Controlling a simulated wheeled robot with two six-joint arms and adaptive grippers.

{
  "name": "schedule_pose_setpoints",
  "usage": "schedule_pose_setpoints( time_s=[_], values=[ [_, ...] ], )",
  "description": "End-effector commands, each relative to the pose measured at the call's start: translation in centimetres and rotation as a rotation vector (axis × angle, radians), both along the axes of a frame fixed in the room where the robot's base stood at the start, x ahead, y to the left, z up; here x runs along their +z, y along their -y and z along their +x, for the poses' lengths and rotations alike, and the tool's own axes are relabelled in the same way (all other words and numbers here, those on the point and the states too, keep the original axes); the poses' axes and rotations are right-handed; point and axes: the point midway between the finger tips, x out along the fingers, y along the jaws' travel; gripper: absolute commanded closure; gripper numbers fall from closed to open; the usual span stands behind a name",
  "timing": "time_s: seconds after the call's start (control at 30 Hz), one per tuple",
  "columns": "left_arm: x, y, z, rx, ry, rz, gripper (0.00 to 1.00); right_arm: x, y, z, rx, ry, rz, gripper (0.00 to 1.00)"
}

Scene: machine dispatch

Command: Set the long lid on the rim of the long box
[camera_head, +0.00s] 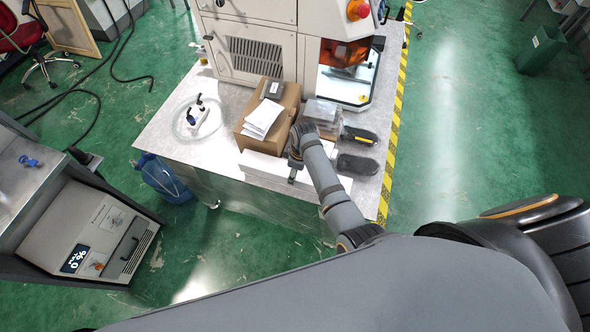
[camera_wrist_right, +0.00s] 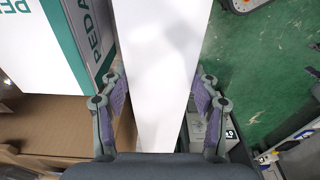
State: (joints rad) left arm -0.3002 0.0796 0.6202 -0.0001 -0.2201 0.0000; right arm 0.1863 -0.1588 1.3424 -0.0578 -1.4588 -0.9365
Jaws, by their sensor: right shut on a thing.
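My right gripper (camera_head: 294,170) is at the front edge of the metal table, its arm coming in from the lower right. In the right wrist view the gripper (camera_wrist_right: 160,92) is shut on a long, plain white piece, which I take to be the long lid (camera_wrist_right: 162,50). It runs between the fingers and away from them. In the head view a long white shape (camera_head: 258,165) lies along the table's front edge, partly behind the gripper. I cannot tell there which part is lid and which is long box, or whether they touch. My left gripper is not in view.
An open cardboard box (camera_head: 251,129) with white papers stands behind the gripper; green-lettered white packaging (camera_wrist_right: 40,45) is close left in the wrist view. Clear boxes (camera_head: 322,112) and dark objects (camera_head: 357,164) are to the right. A machine (camera_head: 262,55) stands behind.

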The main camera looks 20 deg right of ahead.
Motion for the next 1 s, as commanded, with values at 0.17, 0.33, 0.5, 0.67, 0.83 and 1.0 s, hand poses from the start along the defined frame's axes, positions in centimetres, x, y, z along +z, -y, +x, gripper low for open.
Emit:
schedule_pose_setpoints(
  time_s=[0.17,0.33,0.5,0.67,0.83,1.0],
  values=[
    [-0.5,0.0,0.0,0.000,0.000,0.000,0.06,-0.8,0.0,0.0,0.000,0.000,0.000,0.70],
    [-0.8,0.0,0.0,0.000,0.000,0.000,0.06,-1.4,0.0,0.0,0.000,0.000,0.000,0.70],
    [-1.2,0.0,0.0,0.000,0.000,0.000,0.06,-1.9,0.0,0.0,0.000,0.000,0.000,0.70],
    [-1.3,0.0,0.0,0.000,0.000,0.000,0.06,-2.3,0.0,0.0,0.000,0.000,0.000,0.70],
    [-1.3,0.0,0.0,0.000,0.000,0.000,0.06,-2.2,0.0,0.0,0.000,0.000,0.000,0.70],
    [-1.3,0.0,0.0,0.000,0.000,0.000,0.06,-2.2,0.0,0.0,0.000,0.000,0.000,0.70]
  ],
)
